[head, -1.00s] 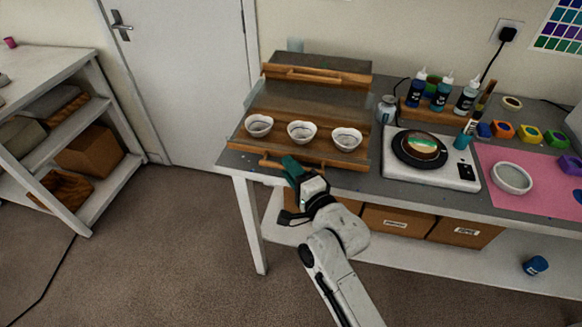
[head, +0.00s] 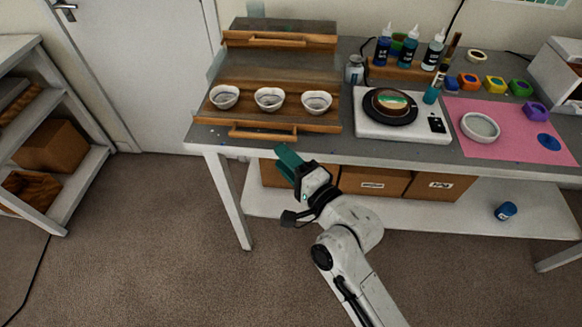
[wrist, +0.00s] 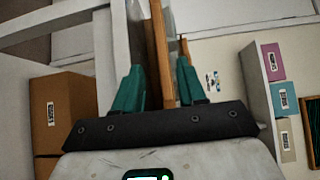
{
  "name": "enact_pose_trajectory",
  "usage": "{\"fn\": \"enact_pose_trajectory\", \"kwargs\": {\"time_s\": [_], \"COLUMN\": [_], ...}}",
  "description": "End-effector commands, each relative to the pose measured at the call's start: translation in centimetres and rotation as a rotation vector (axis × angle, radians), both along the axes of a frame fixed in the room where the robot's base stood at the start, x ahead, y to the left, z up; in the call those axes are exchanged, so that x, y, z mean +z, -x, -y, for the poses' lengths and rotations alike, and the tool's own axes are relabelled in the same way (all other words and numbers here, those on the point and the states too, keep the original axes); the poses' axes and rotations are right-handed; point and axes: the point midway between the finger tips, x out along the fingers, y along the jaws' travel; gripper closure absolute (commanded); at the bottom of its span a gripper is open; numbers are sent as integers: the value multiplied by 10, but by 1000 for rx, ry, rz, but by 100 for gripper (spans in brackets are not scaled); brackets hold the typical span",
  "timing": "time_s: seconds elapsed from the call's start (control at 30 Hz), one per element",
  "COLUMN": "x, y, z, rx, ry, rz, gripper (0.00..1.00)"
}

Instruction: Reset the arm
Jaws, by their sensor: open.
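My gripper (head: 288,160) has teal fingers and is in front of the workbench's (head: 350,147) front edge, below the handle of a wooden tray (head: 205,115). In the wrist view my gripper (wrist: 160,85) shows its two fingers spread apart, with nothing held between them. A wooden edge and a glassy panel show beyond the fingers in that view. My white arm reaches up from the lower right in the head view.
Three white bowls (head: 270,98) stand on the tray. A white scale (head: 365,128) bears a black turntable (head: 388,108). A pink mat (head: 478,150) holds a white ring dish (head: 480,127). Cardboard boxes (head: 374,182) sit below.

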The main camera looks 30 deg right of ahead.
Motion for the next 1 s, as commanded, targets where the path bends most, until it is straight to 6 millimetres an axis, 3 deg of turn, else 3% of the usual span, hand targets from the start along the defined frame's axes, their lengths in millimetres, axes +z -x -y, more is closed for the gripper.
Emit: {"fn": "enact_pose_trajectory", "kwargs": {"time_s": [0.23,0.77,0.87,1.0], "x": [0,0,-6,-34], "y": [18,19,21,36], "z": [3,3,2,1], "rx": [1,1,10,63], "ry": [-1,1,43,241], "rz": [-1,-2,-28,-156], "gripper": [60,60,60,60]}}
